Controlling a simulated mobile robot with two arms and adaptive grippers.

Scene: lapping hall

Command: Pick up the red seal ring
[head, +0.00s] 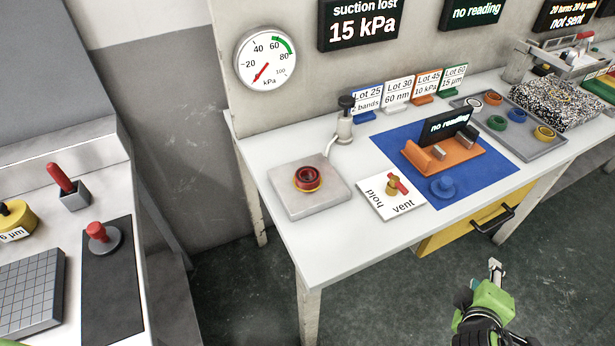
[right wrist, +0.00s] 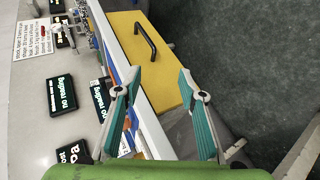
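A dark red ring (head: 307,174) sits on a yellow base on the pale square plate (head: 325,197) at the left end of the white bench. A small orange-red ring (head: 493,98) lies in the grey tray (head: 550,151) at the right; I cannot tell which of these is the seal ring. My right gripper (head: 495,268) is in front of the bench, over the floor, apart from both. In the right wrist view its two fingers (right wrist: 153,85) are spread with nothing between them.
A vent/hold switch (head: 393,187) and a blue mat (head: 487,175) with an orange fixture (head: 444,157) lie right of the plate. A black valve (head: 346,106) stands behind it. A yellow drawer (head: 455,233) is under the bench. The bench's front left is clear.

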